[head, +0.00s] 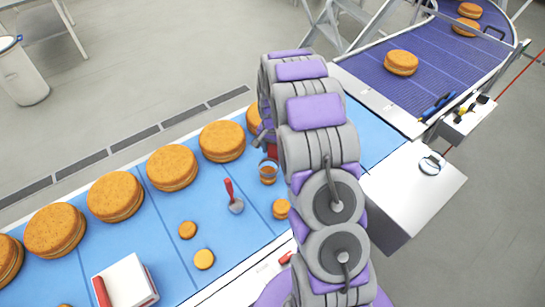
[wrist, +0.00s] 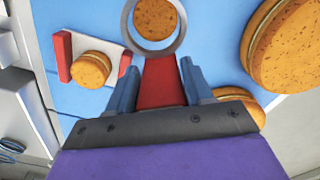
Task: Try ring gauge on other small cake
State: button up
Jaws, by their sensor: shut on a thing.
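My gripper (wrist: 160,85) is shut on the red handle of the ring gauge (wrist: 160,85). The gauge's grey ring reaches ahead of the fingers. A small round cake (wrist: 156,17) shows inside the ring's opening, with a thin blue gap around it. I cannot tell whether the ring is around the cake or above it. Another small cake (wrist: 91,68) sits between the red ends of a white holder (wrist: 110,50). More small cakes (head: 187,230) (head: 204,259) (head: 281,208) lie on the blue belt.
Several large cakes (head: 172,167) line the far side of the blue belt (head: 160,255); one (wrist: 285,45) is right of the gripper. A red-handled tool (head: 234,198) lies near the ring. A white box (head: 126,282) stands at front left. A purple conveyor (head: 440,65) carries cakes behind.

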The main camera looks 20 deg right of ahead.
jog(key=shift+r+p, duration=0.35)
jog(key=shift+r, duration=1.35)
jog(key=shift+s, duration=0.1)
